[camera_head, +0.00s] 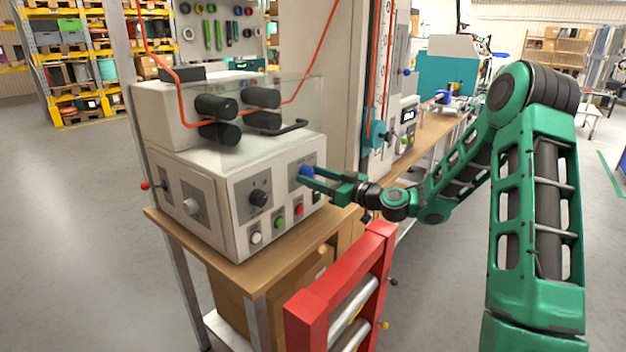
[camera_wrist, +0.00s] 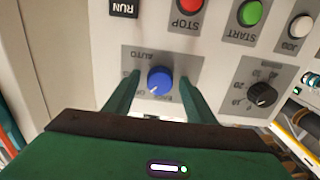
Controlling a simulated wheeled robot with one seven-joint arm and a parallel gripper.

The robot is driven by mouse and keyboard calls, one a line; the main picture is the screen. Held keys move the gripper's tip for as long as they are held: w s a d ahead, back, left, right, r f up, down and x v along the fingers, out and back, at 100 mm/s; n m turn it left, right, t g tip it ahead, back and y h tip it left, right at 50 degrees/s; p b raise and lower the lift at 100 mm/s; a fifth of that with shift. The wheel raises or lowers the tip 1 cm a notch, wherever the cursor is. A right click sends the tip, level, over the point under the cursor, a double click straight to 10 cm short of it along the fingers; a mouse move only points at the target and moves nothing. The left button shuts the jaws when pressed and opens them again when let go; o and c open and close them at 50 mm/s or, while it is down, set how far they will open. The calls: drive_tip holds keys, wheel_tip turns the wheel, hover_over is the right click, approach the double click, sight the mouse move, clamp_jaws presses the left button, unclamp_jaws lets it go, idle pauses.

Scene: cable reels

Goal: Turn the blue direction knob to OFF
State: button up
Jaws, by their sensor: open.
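The blue direction knob (camera_wrist: 160,80) sits on a grey label plate on the panel, with a white pointer mark on its face. In the wrist view the plate shows AUTO at its upper left and other small words below, partly hidden or too small to read. My gripper (camera_wrist: 150,85) is open, with one green finger on each side of the knob and gaps visible between fingers and knob. In the head view the knob (camera_head: 306,172) is at the panel's right, at the tips of my gripper (camera_head: 308,178). I cannot tell whether a finger touches it.
A black dial (camera_wrist: 262,94) is beside the knob plate. Red STOP (camera_wrist: 190,5), green START (camera_wrist: 250,12) and white JOG (camera_wrist: 301,26) buttons are close by. The machine (camera_head: 215,190) stands on a wooden bench; a red frame (camera_head: 335,290) stands in front.

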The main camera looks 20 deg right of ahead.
drive_tip(key=c, duration=1)
drive_tip(key=shift+c, duration=0.2)
drive_tip(key=shift+m, duration=0.3)
drive_tip(key=o, duration=1)
drive_tip(key=shift+o, duration=0.2)
drive_tip(key=v, duration=1)
drive_tip(key=shift+s+d, duration=0.25)
drive_tip(key=shift+s, duration=0.05)
